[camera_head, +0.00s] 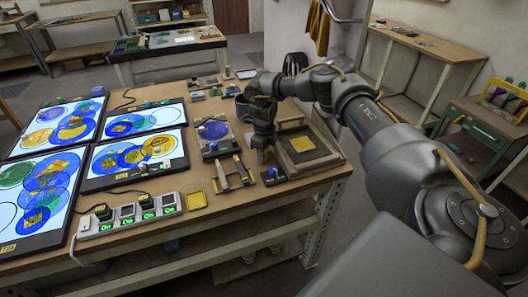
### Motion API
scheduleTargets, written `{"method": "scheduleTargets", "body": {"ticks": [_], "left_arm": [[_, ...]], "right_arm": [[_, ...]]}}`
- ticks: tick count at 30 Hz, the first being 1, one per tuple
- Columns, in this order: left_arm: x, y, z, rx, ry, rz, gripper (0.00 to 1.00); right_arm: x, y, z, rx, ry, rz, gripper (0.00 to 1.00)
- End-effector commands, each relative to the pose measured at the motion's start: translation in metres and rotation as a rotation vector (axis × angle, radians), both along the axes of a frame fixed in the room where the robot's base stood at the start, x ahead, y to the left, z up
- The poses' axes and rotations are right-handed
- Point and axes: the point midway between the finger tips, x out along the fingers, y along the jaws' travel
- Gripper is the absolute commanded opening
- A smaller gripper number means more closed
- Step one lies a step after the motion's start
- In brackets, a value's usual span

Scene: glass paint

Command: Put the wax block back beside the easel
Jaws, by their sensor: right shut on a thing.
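My right gripper (263,155) points down at the right part of the workbench, just left of a wooden frame. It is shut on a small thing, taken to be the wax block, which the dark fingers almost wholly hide. I cannot tell whether the held block touches the bench top. My left gripper is not in view.
Lit panels with blue, green and yellow glass discs (133,152) fill the bench's left. A white strip with green displays (130,213) runs along the front. A wooden rack (233,177), a yellow tile (196,200) and a dark labelled block (273,176) stand near the gripper.

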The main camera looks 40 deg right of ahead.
Motion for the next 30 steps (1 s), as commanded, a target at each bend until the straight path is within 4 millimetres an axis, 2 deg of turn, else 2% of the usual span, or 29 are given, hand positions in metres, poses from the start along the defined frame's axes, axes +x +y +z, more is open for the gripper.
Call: {"method": "scheduleTargets", "body": {"ticks": [7,8,12,20,24,26,30], "left_arm": [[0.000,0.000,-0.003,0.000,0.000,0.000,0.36],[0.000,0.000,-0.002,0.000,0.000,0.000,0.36],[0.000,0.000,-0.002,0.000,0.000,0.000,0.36],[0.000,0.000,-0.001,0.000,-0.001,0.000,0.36],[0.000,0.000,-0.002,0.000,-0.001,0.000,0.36],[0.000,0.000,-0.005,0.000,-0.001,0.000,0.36],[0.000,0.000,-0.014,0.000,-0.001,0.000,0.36]], "right_arm": [[0.000,0.000,-0.004,0.000,0.000,0.000,0.09],[0.000,0.000,-0.004,0.000,0.000,0.000,0.33],[0.000,0.000,-0.003,0.000,0.000,0.000,0.51],[0.000,0.000,-0.003,0.000,0.000,0.000,0.52],[0.001,0.000,0.005,0.000,-0.002,0.000,0.52],[0.002,0.001,0.012,0.001,-0.005,0.000,0.52],[0.002,0.000,0.039,0.001,-0.006,0.000,0.52]]}}
